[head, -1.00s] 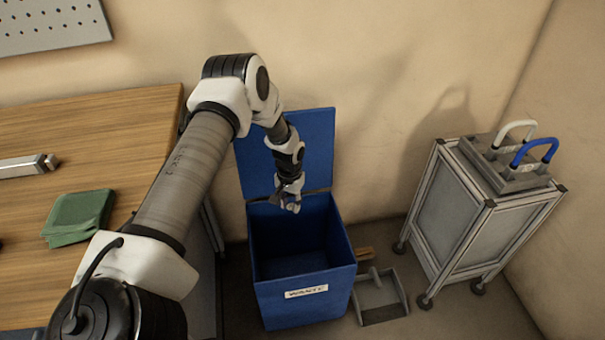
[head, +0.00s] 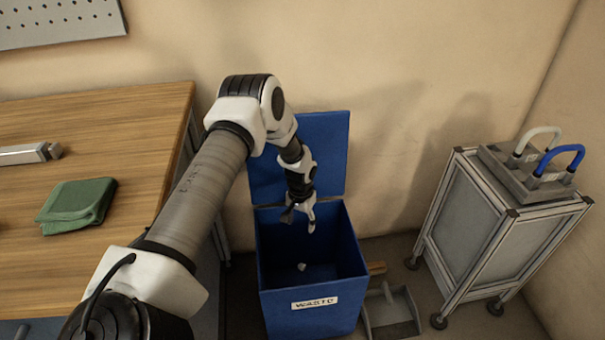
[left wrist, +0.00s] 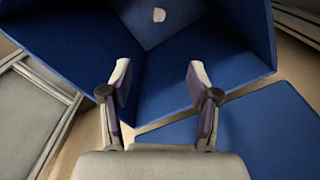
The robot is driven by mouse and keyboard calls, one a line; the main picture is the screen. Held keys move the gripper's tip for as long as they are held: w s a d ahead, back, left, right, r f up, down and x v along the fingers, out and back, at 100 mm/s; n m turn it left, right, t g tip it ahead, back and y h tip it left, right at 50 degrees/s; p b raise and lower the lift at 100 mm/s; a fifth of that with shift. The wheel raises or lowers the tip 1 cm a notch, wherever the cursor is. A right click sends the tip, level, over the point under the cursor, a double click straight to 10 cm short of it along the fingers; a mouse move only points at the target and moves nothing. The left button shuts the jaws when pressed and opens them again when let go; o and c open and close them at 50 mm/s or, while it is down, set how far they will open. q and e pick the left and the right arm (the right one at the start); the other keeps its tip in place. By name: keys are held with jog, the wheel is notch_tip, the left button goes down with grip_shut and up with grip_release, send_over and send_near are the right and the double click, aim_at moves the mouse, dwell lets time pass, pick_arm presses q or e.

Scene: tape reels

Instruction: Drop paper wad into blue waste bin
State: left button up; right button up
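The blue waste bin (head: 312,299) stands on the floor right of the bench, its lid (head: 327,155) tilted up against the wall and a "WASTE" label on its front. The small white paper wad (head: 301,267) lies inside on the bin's floor; it also shows in the left wrist view (left wrist: 159,15). My left gripper (head: 299,222) hangs over the bin's opening, pointing down. In the left wrist view its fingers (left wrist: 158,80) are apart with nothing between them. My right gripper is not in view.
A wooden bench (head: 100,135) on the left holds a folded green cloth (head: 77,205) and a metal bar (head: 28,154). A dustpan (head: 391,312) lies right of the bin. A metal-framed cart (head: 490,230) with white and blue handles stands farther right.

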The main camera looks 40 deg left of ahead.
pick_arm(q)
notch_tip(320, 180, up, 12)
dwell(0.5)
dwell(0.3)
